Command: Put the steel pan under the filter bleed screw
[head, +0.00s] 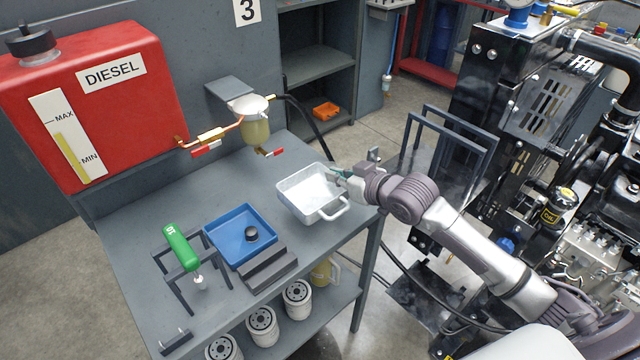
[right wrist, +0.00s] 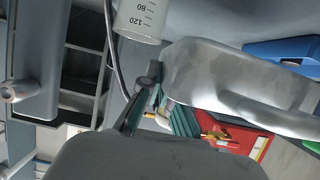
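The steel pan (head: 306,190) is a shallow light-metal tray with a loop handle at its front right. It is over the right part of the grey bench, to the front right of the fuel filter (head: 256,130). The filter has a yellowish bowl and a small brass fitting with a red lever (head: 272,152) at its bottom. My right gripper (head: 342,176) has its teal-padded fingers at the pan's right rim and appears closed on it. In the right wrist view the pan (right wrist: 235,85) fills the right of the fingers. Whether the pan touches the bench is unclear. My left gripper is out of view.
The red diesel tank (head: 110,100) stands behind left, with a pipe and red-handled valve (head: 206,149). A blue tray (head: 225,236), green-handled tool (head: 180,246) and dark block (head: 268,272) occupy the bench (head: 130,225). Bench space below the filter is clear. The engine (head: 500,130) stands right.

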